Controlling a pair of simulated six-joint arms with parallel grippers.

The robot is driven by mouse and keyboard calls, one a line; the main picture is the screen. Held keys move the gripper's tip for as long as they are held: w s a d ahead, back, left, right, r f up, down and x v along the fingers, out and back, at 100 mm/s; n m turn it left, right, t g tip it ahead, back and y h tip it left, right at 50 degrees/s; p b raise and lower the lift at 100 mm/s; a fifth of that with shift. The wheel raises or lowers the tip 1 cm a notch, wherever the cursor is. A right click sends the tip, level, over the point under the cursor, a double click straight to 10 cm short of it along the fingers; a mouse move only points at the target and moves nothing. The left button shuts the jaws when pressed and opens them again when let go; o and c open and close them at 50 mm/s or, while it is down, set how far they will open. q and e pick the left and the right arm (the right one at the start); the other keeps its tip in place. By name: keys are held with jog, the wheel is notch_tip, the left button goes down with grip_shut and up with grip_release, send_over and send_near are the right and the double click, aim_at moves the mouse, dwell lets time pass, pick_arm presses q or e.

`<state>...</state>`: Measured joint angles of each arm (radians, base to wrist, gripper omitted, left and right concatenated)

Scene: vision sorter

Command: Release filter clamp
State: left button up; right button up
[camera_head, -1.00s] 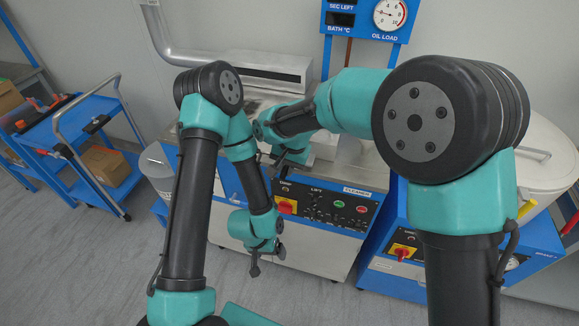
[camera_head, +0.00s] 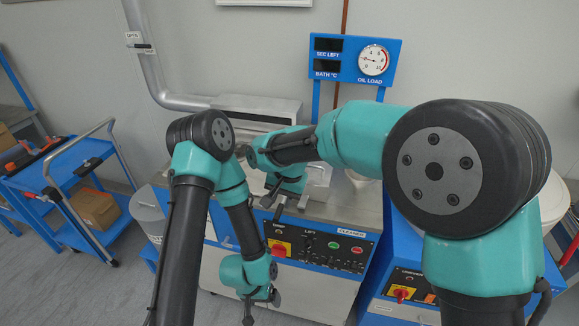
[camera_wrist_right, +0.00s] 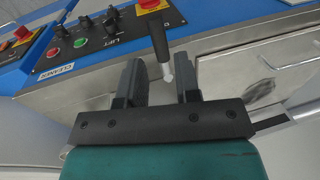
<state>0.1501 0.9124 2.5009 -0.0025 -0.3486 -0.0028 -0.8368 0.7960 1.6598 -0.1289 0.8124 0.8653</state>
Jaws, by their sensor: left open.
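A black lever handle (camera_wrist_right: 158,38) with a pale metal tip shows in the right wrist view, at the front edge of the cleaner's blue panel; it looks like the filter clamp, but no label confirms this. My right gripper (camera_wrist_right: 161,82) is open, its two dark fingers on either side of the lever's tip with visible gaps. In the head view my right gripper (camera_head: 272,194) is small and partly hidden by its arm, above the cleaner's front edge. My left gripper (camera_head: 262,304) is open and empty, hanging low before the cleaner's steel front.
The cleaner's control panel (camera_head: 320,248) has a red-and-yellow switch and buttons. A gauge board (camera_head: 354,62) stands behind it. A blue cart (camera_head: 72,185) with a cardboard box and a grey bin (camera_head: 148,218) stand at left. A second blue unit (camera_head: 402,285) stands at right.

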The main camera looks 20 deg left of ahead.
notch_tip(320, 180, up, 12)
jog(key=d, duration=0.2)
jog(key=shift+d+r, duration=0.15)
jog(key=shift+d, duration=0.05)
jog(key=shift+w, duration=0.1)
